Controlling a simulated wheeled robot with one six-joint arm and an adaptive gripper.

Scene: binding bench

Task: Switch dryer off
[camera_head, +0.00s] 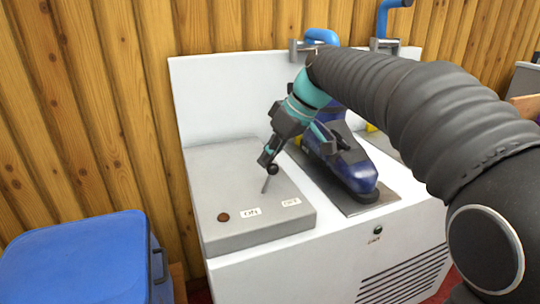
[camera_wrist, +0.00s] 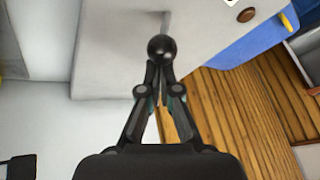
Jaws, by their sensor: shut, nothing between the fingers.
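The dryer is a white cabinet (camera_head: 300,270) with a raised grey panel (camera_head: 230,175) on top. A lever with a thin metal rod (camera_head: 265,185) and a black ball knob (camera_head: 273,170) stands on the panel. In the wrist view the knob (camera_wrist: 161,48) is right at my fingertips. An "ON" label (camera_head: 251,212) lies left on the panel and an "OFF" label (camera_head: 291,202) right. The rod leans slightly right toward its top. My gripper (camera_head: 268,155) is shut and empty, its tips at the knob; whether they touch it I cannot tell.
A brown round button (camera_head: 223,217) is left of the "ON" label. A dark blue device (camera_head: 345,165) stands on a metal plate right of the panel, close to my gripper. A small green-black button (camera_head: 378,230) is on the cabinet front. A blue bin (camera_head: 75,260) stands at lower left.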

